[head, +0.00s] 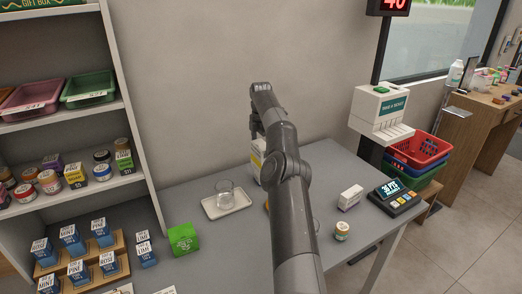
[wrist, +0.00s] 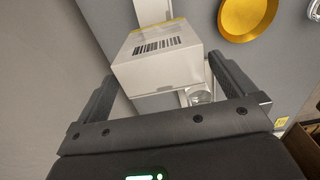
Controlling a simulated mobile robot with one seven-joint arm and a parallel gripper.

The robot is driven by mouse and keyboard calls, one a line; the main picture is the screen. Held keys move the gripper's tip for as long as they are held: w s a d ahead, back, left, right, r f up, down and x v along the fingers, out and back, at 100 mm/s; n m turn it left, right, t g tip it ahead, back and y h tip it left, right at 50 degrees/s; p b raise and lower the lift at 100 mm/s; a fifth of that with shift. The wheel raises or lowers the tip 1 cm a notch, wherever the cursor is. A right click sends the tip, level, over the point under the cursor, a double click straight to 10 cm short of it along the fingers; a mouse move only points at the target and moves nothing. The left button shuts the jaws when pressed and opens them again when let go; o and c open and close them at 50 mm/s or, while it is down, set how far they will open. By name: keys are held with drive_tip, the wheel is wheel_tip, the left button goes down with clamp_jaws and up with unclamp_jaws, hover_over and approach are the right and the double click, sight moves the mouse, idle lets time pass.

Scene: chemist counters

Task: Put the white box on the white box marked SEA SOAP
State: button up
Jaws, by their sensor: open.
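A white box with a barcode and a yellow edge (wrist: 155,65) lies between and beyond the fingertips of my open gripper (wrist: 162,72) in the wrist view. I cannot tell whether the fingers touch it. In the head view a white box with yellow on it (head: 256,160) stands near the wall, partly hidden by my arm; my gripper (head: 256,128) is above it. A smaller white box with a purple lower edge (head: 350,197) lies on the counter to the right. No SEA SOAP lettering is readable on either box. Another white surface (wrist: 152,12) shows at the wrist view's top.
A white tray (head: 240,206) with a glass beaker (head: 226,192) is left of my arm. A gold dish (wrist: 246,18) shows in the wrist view. Shelves fill the left.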

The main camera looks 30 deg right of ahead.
drive_tip(key=shift+a+r, duration=0.1)
drive_tip(key=shift+r, duration=0.6)
drive_tip(key=s+a+r+m+t+h, duration=0.2)
drive_tip(key=s+a+r+m, duration=0.15)
drive_tip(key=a+r, duration=1.45)
drive_tip(key=s+a+r+m, duration=0.1)
drive_tip(key=s+a+r, duration=0.1)
drive_tip(key=s+a, duration=0.5)
drive_tip(key=s+a+m+t, duration=0.1)
drive_tip(key=s+a+m, duration=0.2)
drive_tip(key=s, duration=0.7)
drive_tip(key=s+a+m+t, duration=0.1)
drive_tip(key=s+a+m, duration=0.25)
drive_tip(key=s, duration=0.75)
drive_tip(key=s+f+m+y, duration=0.1)
drive_tip(key=s+f+m, duration=0.2)
drive_tip(key=s, duration=0.5)
drive_tip(key=s+f+m+t+y, duration=0.1)
drive_tip(key=s+f+m, duration=0.3)
drive_tip(key=s, duration=0.5)
wheel_tip(320, 180, down, 3)
drive_tip(key=shift+a+r+t, duration=0.15)
drive_tip(key=shift+r+t, duration=0.05)
drive_tip(key=shift+t, duration=0.1)
